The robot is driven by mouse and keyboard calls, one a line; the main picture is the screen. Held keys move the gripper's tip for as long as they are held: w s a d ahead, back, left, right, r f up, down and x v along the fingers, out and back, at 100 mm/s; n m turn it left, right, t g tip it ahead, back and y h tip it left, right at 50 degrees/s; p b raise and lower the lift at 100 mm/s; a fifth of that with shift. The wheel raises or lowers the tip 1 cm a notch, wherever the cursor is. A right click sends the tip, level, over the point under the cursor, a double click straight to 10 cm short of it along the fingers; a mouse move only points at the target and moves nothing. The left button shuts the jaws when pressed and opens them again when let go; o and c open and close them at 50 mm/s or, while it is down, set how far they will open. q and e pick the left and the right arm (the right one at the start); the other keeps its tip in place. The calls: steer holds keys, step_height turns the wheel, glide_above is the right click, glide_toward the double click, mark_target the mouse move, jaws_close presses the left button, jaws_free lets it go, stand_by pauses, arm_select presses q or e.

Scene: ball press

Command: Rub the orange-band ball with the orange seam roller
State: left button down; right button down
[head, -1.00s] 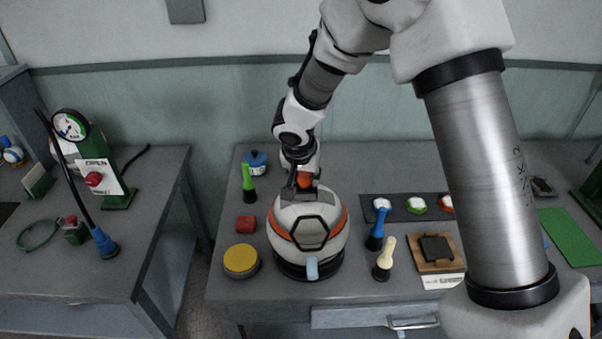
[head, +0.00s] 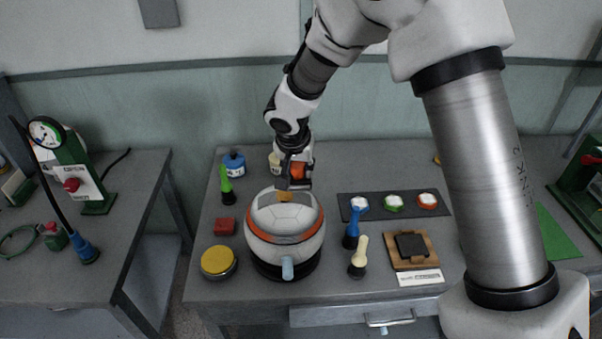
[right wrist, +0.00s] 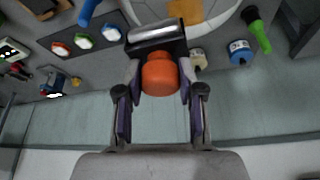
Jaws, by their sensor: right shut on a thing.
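The orange-band ball (head: 285,235) sits in a dark round base on the table, pale with an orange band and an orange patch near its top back. Part of it shows at the top of the right wrist view (right wrist: 205,14). My right gripper (head: 297,172) is shut on the orange handle of the seam roller (right wrist: 160,74). The roller's metal cylinder (right wrist: 155,33) points toward the ball, close to its upper back side. I cannot tell whether it touches. My left gripper is not in view.
Blue (head: 352,228) and cream (head: 359,257) handled tools stand right, near a dark mat (head: 372,207) and wooden tray (head: 428,248).

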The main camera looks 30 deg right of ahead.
steer(key=r+p, duration=0.1)
steer(key=r, duration=0.2)
steer(key=shift+a+p, duration=0.35)
steer(key=shift+p, duration=0.05)
step_height(320, 180, up, 2)
steer(key=shift+d+p, duration=0.15)
steer(key=shift+p, duration=0.7)
steer(key=shift+r, duration=0.4)
